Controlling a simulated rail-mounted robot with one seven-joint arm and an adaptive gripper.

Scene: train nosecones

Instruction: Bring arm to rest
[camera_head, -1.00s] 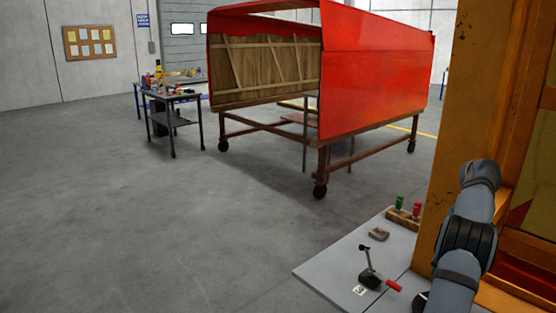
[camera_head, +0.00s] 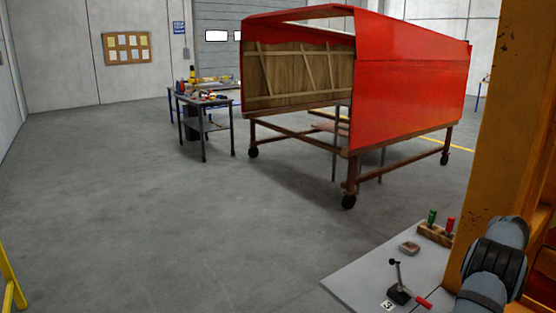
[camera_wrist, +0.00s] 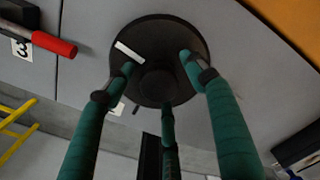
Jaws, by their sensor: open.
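My arm (camera_head: 490,270) shows at the lower right of the head view as a grey bent link with a dark joint, beside an orange-yellow post. My gripper (camera_wrist: 157,75) shows in the wrist view, with green fingers spread open and nothing held between them. Behind the fingertips is a dark round disc (camera_wrist: 150,30) with a white mark, against a grey surface. I cannot tell how far the fingertips are from it. The gripper is out of the head view.
A grey tabletop (camera_head: 350,283) at lower right holds a magnetic stand with a red handle (camera_head: 400,290) and a wooden block with red and green items (camera_head: 435,234). The orange post (camera_head: 505,130) stands close. A red nosecone (camera_head: 410,80) sits on a wheeled frame; open floor lies left.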

